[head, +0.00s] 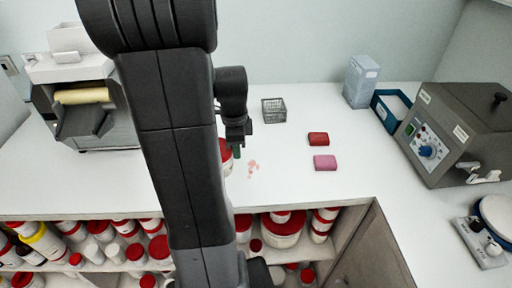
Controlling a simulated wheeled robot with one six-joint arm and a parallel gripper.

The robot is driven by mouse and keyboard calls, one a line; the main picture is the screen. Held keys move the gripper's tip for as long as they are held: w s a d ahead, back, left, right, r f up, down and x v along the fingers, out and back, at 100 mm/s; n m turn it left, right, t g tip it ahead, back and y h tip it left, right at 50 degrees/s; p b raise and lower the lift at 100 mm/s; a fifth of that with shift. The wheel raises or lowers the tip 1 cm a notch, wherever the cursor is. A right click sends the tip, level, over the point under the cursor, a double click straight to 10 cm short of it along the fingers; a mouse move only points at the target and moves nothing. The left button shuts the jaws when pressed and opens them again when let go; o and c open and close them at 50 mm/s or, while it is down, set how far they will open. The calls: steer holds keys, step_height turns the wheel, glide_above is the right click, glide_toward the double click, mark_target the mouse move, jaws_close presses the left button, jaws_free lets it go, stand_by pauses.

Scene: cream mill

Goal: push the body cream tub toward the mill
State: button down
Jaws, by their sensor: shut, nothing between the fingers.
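A white tub with a red lid (226,150), which looks like the body cream tub, stands on the white counter, mostly hidden behind my arm. My gripper (239,147) is shut and empty, pointing down at the tub's right side. I cannot tell whether it touches the tub. A grey machine with a pale yellow roller (84,97), which looks like the mill, stands at the back left of the counter. My arm crosses the view between the mill and the gripper.
A red block (318,139), a pink block (325,162) and a wire basket (273,110) lie further right. A grey box machine with a blue dial (458,135) stands at far right. The counter's front edge is close.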

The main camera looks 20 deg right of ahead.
steer(key=a, duration=0.2)
steer(key=w+a, duration=0.1)
steer(key=a, duration=0.4)
steer(key=shift+w+a, duration=0.25)
steer(key=shift+w, duration=0.05)
steer(key=d, duration=0.2)
steer(key=d+r, duration=0.1)
steer(key=d, duration=0.1)
steer(key=shift+s, duration=0.4)
step_height(320, 180, up, 9)
